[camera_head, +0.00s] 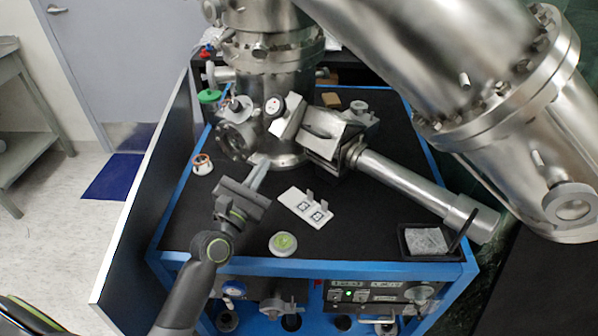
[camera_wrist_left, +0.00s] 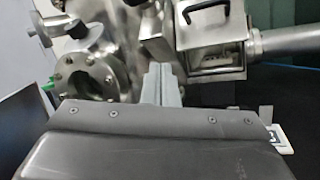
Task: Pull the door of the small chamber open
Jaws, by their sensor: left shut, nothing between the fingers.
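The small chamber (camera_head: 338,155) is a metal box in the middle of the bench, joined to a steel tube. Its door (camera_head: 322,130) carries a dark handle and faces up toward the front. In the left wrist view the door (camera_wrist_left: 215,22) with its black handle is at the top right, above the box's square front (camera_wrist_left: 212,60). My left gripper (camera_head: 262,168) is shut and empty, to the left of the chamber and apart from the handle. Its fingers (camera_wrist_left: 160,82) point toward the large steel vessel. My right gripper is out of view.
The large steel vessel (camera_head: 270,85) with a round port (camera_head: 237,140) stands behind. A white plate with markers (camera_head: 306,208), a green-topped round disc (camera_head: 283,243) and a dark tray (camera_head: 430,242) lie in front. A thick steel cylinder (camera_head: 430,55) overhangs the right.

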